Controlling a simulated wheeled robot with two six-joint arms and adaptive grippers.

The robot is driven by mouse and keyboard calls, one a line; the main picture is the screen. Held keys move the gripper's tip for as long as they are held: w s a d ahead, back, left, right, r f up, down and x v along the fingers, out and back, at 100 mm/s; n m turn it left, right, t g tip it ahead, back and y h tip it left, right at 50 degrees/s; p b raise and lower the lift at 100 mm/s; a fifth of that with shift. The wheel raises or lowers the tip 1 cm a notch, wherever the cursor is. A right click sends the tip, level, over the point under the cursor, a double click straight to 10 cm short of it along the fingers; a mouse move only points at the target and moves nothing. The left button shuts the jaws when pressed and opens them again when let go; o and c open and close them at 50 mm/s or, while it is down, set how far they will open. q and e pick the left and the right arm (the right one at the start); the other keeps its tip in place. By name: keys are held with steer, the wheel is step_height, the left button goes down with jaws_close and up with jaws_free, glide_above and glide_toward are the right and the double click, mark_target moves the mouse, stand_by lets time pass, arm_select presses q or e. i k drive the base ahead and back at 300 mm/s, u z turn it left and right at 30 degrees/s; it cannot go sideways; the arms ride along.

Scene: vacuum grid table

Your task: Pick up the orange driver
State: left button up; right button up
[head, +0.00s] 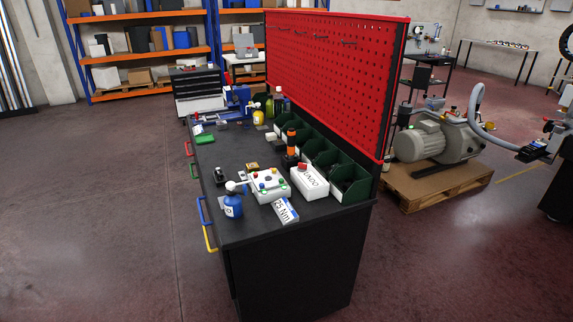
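An upright orange-and-black object (291,143) stands on the dark bench top (238,170), in front of the green bins. It is the only clearly orange item on the bench. It is too small to tell for sure whether it is the orange driver. Neither of my grippers can be made out in the head view.
Close around it are a white control box with coloured buttons (268,187), a white box with a red top part (309,182), a blue bottle (232,205) and a "25 Nm" label card (285,210). Green bins (352,188) and a red pegboard (335,75) line the back. Floor at left is clear.

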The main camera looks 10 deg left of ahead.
mark_target(291, 143)
steer(key=z, duration=1.45)
steer(key=i, duration=2)
steer(key=u, duration=0.6)
